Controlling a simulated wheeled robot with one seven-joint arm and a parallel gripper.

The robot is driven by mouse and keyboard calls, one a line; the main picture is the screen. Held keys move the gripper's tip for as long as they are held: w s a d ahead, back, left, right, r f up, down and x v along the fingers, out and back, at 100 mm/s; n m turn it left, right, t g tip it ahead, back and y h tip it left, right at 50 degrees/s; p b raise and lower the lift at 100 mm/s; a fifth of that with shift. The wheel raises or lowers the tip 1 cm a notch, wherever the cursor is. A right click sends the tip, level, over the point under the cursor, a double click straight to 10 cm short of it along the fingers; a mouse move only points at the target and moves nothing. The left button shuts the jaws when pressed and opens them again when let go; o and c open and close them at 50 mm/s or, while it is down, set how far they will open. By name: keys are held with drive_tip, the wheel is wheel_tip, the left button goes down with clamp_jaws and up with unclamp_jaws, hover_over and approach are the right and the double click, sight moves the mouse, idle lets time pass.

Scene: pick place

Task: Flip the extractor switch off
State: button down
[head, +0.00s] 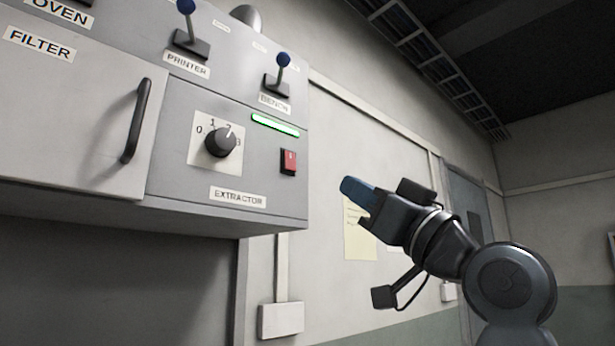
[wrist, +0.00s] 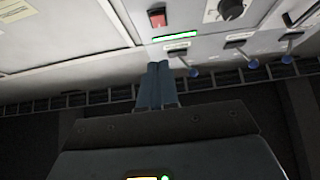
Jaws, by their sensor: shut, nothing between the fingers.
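The extractor panel (head: 200,172) is on the grey wall cabinet in the head view, with its "EXTRACTOR" label (head: 238,197) below. A red rocker switch (head: 289,162) sits at the panel's right side, under a lit green bar (head: 275,124). The switch (wrist: 157,18) and the green bar (wrist: 174,37) also show in the wrist view, upside down. A black rotary knob (head: 221,142) on a numbered plate is left of the switch. My gripper (head: 358,190) is shut and empty, to the right of the switch and apart from the cabinet.
Levers with blue knobs stand above, labelled "PRINTER" (head: 188,42) and, blurred, one at the right (head: 281,76). A black handle (head: 136,120) projects from the "FILTER" door. Wall papers (head: 358,228) are behind my gripper. Open air lies between gripper and cabinet.

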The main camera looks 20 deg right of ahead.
drive_tip(key=shift+r, duration=0.2)
drive_tip(key=p, duration=0.3)
approach(291, 165)
wheel_tip(291, 165, up, 4)
drive_tip(key=w, duration=0.1)
drive_tip(key=w+a+p, duration=0.1)
drive_tip(key=w, duration=0.1)
drive_tip(key=shift+w+f, duration=0.1)
drive_tip(key=shift+w, duration=0.1)
drive_tip(key=shift+w+a+f, duration=0.15)
drive_tip(key=shift+w, duration=0.35)
